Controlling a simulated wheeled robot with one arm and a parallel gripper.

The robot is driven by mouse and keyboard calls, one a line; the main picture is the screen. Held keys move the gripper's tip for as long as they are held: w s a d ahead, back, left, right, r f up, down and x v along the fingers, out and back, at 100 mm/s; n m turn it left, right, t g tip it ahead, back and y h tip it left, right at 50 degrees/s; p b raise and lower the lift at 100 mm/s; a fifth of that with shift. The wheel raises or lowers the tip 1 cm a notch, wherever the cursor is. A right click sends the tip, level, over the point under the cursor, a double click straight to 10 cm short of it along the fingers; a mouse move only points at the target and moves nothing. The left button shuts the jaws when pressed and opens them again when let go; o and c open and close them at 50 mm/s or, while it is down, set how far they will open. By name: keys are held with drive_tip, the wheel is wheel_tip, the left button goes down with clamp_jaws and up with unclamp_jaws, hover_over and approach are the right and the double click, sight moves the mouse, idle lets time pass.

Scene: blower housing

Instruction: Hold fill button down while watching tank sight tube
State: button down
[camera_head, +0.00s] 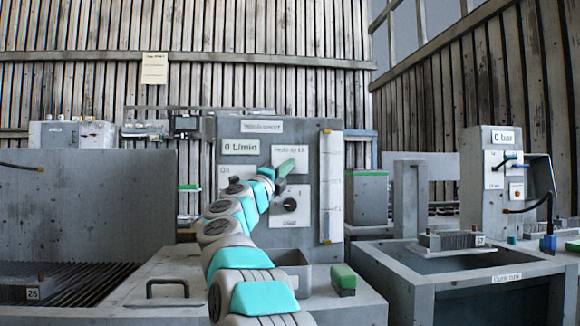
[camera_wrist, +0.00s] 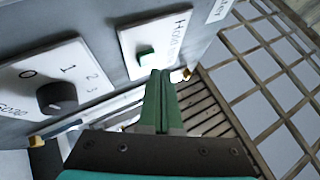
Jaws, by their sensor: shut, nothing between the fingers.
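The grey control panel (camera_head: 232,204) stands in the middle of the head view. In the wrist view, a green fill button (camera_wrist: 146,54) sits on a white plate lettered "Hold to", the rest cut off. My gripper (camera_wrist: 161,74) is shut and empty, its green fingertips beside the button; I cannot tell whether they touch it. In the head view my gripper (camera_head: 287,167) is in front of the plate (camera_head: 298,157) and the button is hidden. The tank sight tube (camera_head: 326,190) is a tall pale strip at the panel's right; its level is too small to read.
A display (camera_head: 240,146) reads 0 L/min. A black soap knob (camera_wrist: 58,97) is left of the button plate in the wrist view. A green-topped block (camera_head: 343,279) stands on the counter at the front. A rinse tank (camera_head: 480,262) is at the right.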

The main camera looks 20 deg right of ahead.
drive_tip(key=shift+w+r, duration=0.1)
drive_tip(key=shift+w, duration=0.05)
drive_tip(key=shift+w+d+p, duration=0.1)
drive_tip(key=shift+w+p, duration=0.15)
drive_tip(key=shift+p, duration=0.1)
drive_tip(key=shift+w+d+p, duration=0.1)
drive_tip(key=shift+w+p, duration=0.2)
drive_tip(key=shift+w, duration=0.05)
idle(7.2)
